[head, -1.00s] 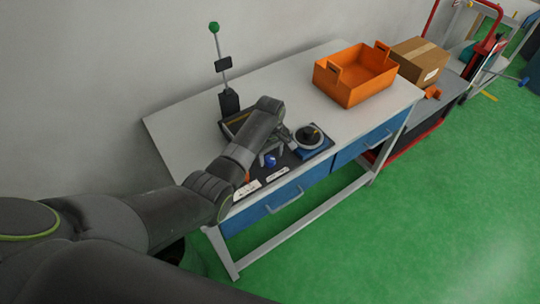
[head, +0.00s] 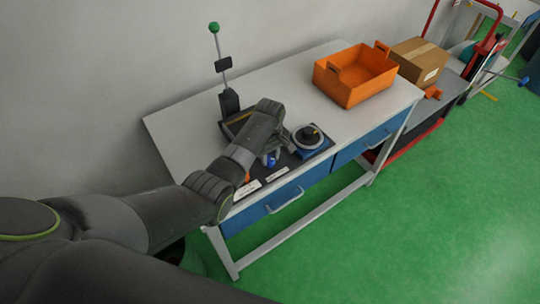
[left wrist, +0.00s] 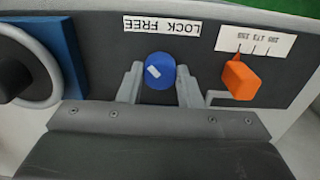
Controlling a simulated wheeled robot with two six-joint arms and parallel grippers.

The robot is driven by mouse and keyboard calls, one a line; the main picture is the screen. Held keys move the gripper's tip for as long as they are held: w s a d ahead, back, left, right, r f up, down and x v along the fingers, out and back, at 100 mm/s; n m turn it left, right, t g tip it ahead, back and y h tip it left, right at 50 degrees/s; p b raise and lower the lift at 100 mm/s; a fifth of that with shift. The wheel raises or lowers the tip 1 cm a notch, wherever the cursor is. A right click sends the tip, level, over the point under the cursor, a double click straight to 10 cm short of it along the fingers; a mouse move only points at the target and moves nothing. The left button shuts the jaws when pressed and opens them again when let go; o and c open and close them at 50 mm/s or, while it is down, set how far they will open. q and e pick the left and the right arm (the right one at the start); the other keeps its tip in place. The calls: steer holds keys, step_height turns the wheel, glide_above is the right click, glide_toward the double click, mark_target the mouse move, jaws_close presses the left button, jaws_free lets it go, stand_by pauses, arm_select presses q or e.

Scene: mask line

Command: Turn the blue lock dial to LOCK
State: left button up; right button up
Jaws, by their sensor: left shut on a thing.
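The blue lock dial (head: 271,162) is on the dark panel (head: 316,156) at the front of the bench. In the left wrist view the dial (left wrist: 161,80) has a short white mark left of its middle, slanting to the upper left. A white label (left wrist: 162,25) reading LOCK FREE appears upside down above it, FREE at left and LOCK at right. My left gripper (left wrist: 160,84) is shut on the dial, one finger on each side. In the head view my left gripper (head: 270,155) partly hides the dial. My right gripper is not in view.
An orange pointer knob (left wrist: 240,78) with a scale label (left wrist: 256,42) sits right of the dial in the wrist view. An orange crate (head: 352,82) and a green-tipped lever (head: 222,65) stand further back.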

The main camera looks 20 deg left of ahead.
arm_select(q)
steer(key=m+p, duration=0.2)
steer(key=m, duration=0.2)
steer(key=shift+r, duration=0.2)
steer(key=m+p, duration=0.2)
steer(key=m, duration=0.2)
steer(key=m+p, duration=0.1)
steer(key=m, duration=0.4)
steer(key=shift+f, duration=0.1)
steer(key=m+p, duration=0.1)
steer(key=m, duration=0.3)
steer(key=shift+m, duration=0.3)
steer(key=o, duration=1)
